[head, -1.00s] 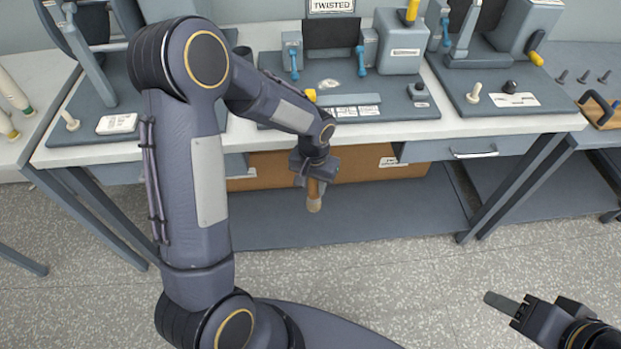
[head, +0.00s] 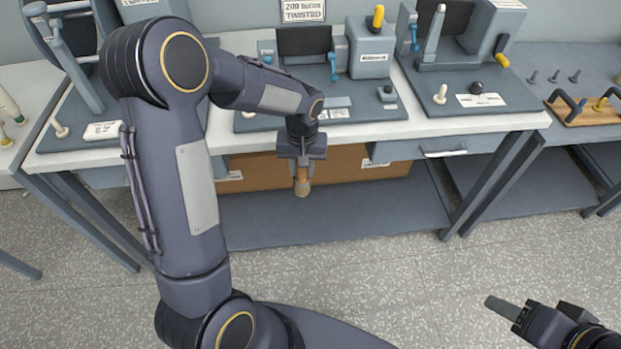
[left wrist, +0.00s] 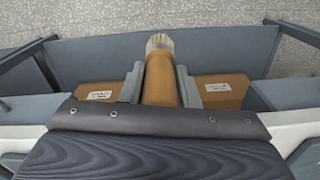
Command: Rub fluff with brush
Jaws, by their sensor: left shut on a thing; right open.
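My left gripper (head: 301,164) is shut on a brush with a wooden handle and pale bristles (head: 302,189). It holds the brush bristles down in front of the workbench's front edge, with the cardboard box behind. In the left wrist view the brush (left wrist: 160,80) sits between the two fingers (left wrist: 158,88), its bristles pointing away from the wrist. My right gripper (head: 531,312) is open and empty at the lower right, above the floor. I cannot make out any fluff in these views.
The white-topped workbench (head: 430,126) carries several grey machines, including one with a yellow-topped grey box (head: 372,50). A cardboard box (head: 250,172) stands on the lower shelf (head: 350,215). A wooden tray with handles (head: 590,113) lies at the right. The speckled floor in front is clear.

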